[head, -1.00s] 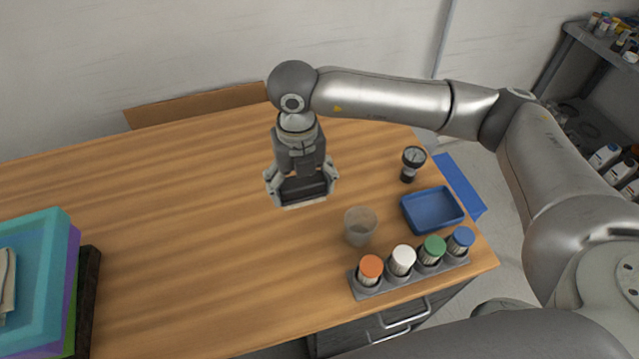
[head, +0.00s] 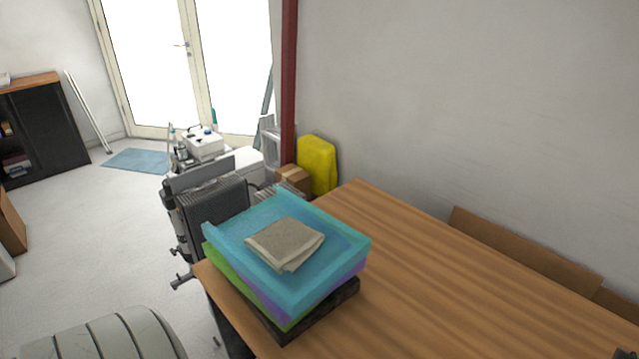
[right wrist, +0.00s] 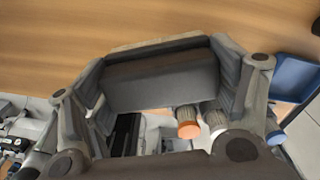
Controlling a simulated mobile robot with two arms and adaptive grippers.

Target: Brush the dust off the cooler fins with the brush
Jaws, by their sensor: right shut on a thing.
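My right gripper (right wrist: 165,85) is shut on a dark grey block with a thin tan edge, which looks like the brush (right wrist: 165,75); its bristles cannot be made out. Wood tabletop lies behind it in the right wrist view. In the head view, a dark ribbed unit (head: 215,207), possibly part of a compressor with the cooler fins, stands beyond the table's left end. It is partly hidden by stacked trays, and dust on it cannot be told. My left gripper is in neither view.
Teal, green and purple trays (head: 345,243) with a folded beige cloth (head: 286,243) sit on the table's left end. The tabletop (head: 440,290) right of them is clear. White equipment (head: 206,144) stands behind. An orange-capped bottle (right wrist: 188,122) and a blue tray (right wrist: 292,78) are near the gripper.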

